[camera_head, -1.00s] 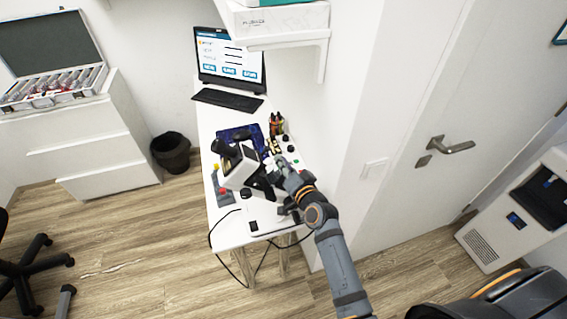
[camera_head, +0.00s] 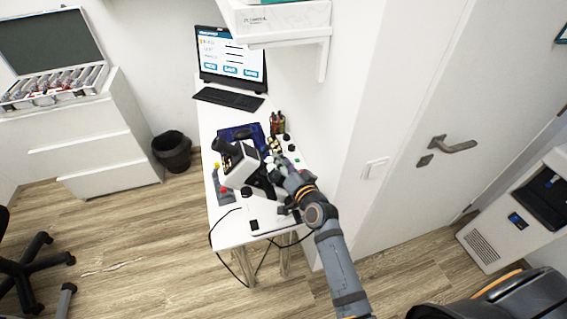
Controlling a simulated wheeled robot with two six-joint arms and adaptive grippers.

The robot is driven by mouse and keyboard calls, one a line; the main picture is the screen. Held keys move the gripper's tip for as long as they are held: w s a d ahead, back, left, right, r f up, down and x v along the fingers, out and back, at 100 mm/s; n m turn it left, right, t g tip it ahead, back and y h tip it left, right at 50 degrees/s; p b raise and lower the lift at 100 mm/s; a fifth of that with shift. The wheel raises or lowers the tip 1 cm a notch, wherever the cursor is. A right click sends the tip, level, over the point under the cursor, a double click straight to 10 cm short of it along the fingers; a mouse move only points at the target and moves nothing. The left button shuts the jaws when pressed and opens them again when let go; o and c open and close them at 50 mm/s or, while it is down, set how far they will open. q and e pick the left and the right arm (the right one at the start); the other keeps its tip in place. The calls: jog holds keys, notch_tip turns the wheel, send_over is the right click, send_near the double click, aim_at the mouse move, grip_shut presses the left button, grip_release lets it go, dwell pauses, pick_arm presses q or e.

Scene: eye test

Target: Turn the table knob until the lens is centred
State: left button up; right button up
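A white and black eye instrument (camera_head: 240,166) stands on the narrow white table (camera_head: 226,232). My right gripper (camera_head: 274,165) is at the right side of the instrument, close to its black lower parts. The gripper is too small and too merged with the dark parts behind it to tell whether its fingers are open or shut, or touch a knob. I cannot make out which part is the table knob, and the lens does not show clearly. My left gripper does not show.
A blue tray (camera_head: 238,133) and a pen holder (camera_head: 277,124) lie behind the instrument. A white shelf (camera_head: 285,38) overhangs the right side. A dark bin (camera_head: 172,152) stands left on the floor.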

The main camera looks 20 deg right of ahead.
jog(key=s+d+r, duration=0.1)
jog(key=s+d, duration=0.1)
jog(key=s, duration=0.9)
jog(key=shift+s+r, duration=0.2)
jog(key=shift+s, duration=0.2)
